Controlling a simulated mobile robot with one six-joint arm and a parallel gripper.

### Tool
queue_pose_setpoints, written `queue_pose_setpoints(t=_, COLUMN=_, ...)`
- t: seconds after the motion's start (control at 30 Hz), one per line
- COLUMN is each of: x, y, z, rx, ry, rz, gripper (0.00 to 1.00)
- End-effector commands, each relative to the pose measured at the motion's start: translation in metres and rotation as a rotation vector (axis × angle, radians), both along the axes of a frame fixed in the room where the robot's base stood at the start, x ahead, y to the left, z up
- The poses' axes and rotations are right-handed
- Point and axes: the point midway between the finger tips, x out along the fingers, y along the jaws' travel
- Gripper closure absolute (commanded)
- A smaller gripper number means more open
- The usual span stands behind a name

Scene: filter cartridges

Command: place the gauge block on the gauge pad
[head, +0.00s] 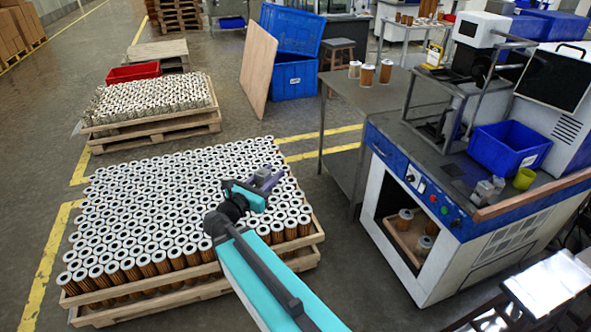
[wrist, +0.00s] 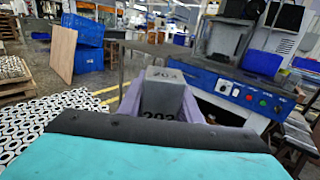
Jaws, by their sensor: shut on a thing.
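My gripper (head: 264,182) has purple fingers and is held in the air over the right part of the near pallet of filter cartridges. In the wrist view my gripper (wrist: 160,105) is shut on the gauge block (wrist: 162,90). The block is grey with dark numbers on its top and near face, and sits between the two purple fingers. In the head view the block is too small to make out clearly. I cannot pick out the gauge pad with certainty in either view.
The near pallet (head: 100,306) is full of cartridges. A grey table (head: 350,98) bears several cartridges. The blue-white machine (head: 460,260) at right has a blue bin (head: 508,147), a yellow cup (head: 524,178) and a small metal fixture (head: 487,191) on top. Floor is clear between pallet and machine.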

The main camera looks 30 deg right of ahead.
Motion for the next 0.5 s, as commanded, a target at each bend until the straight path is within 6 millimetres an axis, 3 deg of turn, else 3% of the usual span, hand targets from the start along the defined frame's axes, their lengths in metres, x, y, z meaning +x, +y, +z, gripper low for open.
queue_pose_setpoints(t=0.03, x=0.004, y=0.016, z=0.000, rx=-0.001, ry=0.000, rz=0.020, gripper=1.00)
queue_pose_setpoints(t=0.5, x=0.018, y=0.145, z=-0.005, rx=-0.002, ry=0.001, rz=0.170, gripper=1.00)
